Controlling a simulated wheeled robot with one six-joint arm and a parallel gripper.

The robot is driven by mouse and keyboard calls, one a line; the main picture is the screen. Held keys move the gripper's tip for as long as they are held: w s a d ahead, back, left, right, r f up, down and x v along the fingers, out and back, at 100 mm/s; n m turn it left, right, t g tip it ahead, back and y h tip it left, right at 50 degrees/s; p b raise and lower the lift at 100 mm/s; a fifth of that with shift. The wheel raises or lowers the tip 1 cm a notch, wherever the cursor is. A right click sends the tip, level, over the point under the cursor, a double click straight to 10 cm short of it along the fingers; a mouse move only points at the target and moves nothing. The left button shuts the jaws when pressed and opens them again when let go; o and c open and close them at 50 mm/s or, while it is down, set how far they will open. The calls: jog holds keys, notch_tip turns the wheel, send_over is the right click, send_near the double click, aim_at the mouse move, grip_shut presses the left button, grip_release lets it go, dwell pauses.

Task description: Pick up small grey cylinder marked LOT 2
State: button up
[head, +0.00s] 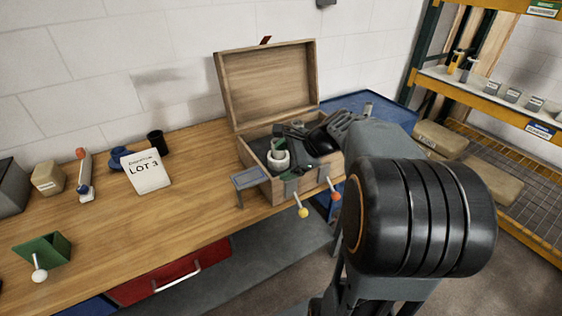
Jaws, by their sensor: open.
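I cannot read LOT 2 anywhere in the head view. An open wooden box (285,185) with its lid raised stands at the right end of the wooden bench. A small pale grey round piece (278,161) is inside the box. It may be the cylinder, but no mark on it is legible. My gripper (290,147) is over the open box, beside the pale piece. My jaws are small and partly hidden by my dark wrist; they are open, and I see nothing held. Whether they touch the pale piece cannot be told.
Two knobs, yellow (303,212) and orange (336,196), stick out at the box's front. A shelf rack (480,88) holds several grey containers at right. The bench's middle is clear.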

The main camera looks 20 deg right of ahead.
aim_at(279, 153)
jog(key=w+d+f+m+t+y+b, duration=0.1)
jog(key=w+d+f+m+t, duration=0.15)
jog(key=d+m, duration=0.3)
jog(key=w+d+f+m+t+b, duration=0.1)
jog(key=w+d+m+t, duration=0.1)
jog(key=w+d+m, duration=0.3)
jog(key=shift+n+t, duration=0.25)
jog(key=shift+t, duration=0.1)
jog(key=shift+d+f+p+x, duration=0.15)
jog(key=shift+p+x, duration=0.4)
jog(key=shift+x, duration=2.3)
jog(key=shift+d+f+p+x, duration=0.1)
jog(key=shift+p+x, duration=0.45)
jog(key=shift+x, duration=2.35)
jog(key=c, duration=1.3)
